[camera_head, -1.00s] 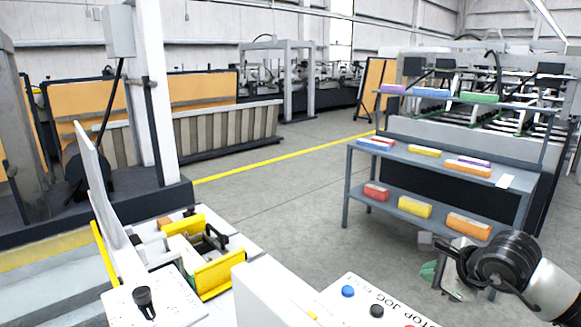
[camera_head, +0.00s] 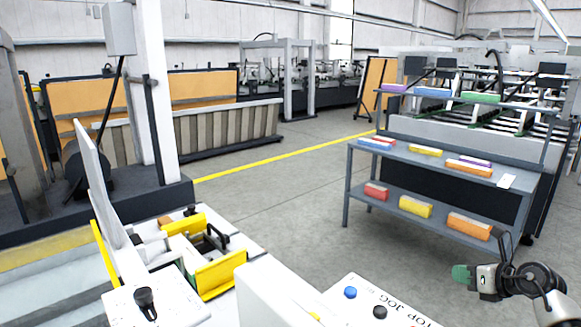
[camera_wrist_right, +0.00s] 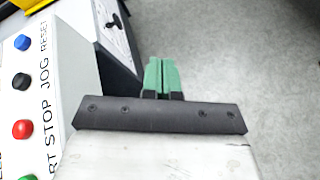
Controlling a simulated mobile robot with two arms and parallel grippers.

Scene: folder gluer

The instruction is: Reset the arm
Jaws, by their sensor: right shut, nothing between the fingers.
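My right gripper (camera_head: 462,274) is at the lower right of the head view, to the right of the control panel and in front of the shelf rack. Its green fingertips point left. In the right wrist view the green fingers (camera_wrist_right: 161,75) lie together with nothing between them, over grey floor. The control panel (camera_head: 362,312) shows at the bottom of the head view with a blue and a black button. The wrist view shows the panel (camera_wrist_right: 38,100) at left with blue, black and red buttons, labelled RESET, JOG and STOP. My left gripper is out of view.
A shelf rack (camera_head: 348,188) with several coloured boxes stands behind my right gripper. A white machine with yellow guides (camera_head: 220,274) and a black knob (camera_head: 146,300) is at lower left. A dark box with a knob (camera_wrist_right: 115,40) is near the fingers. Grey floor (camera_head: 290,215) is open in the middle.

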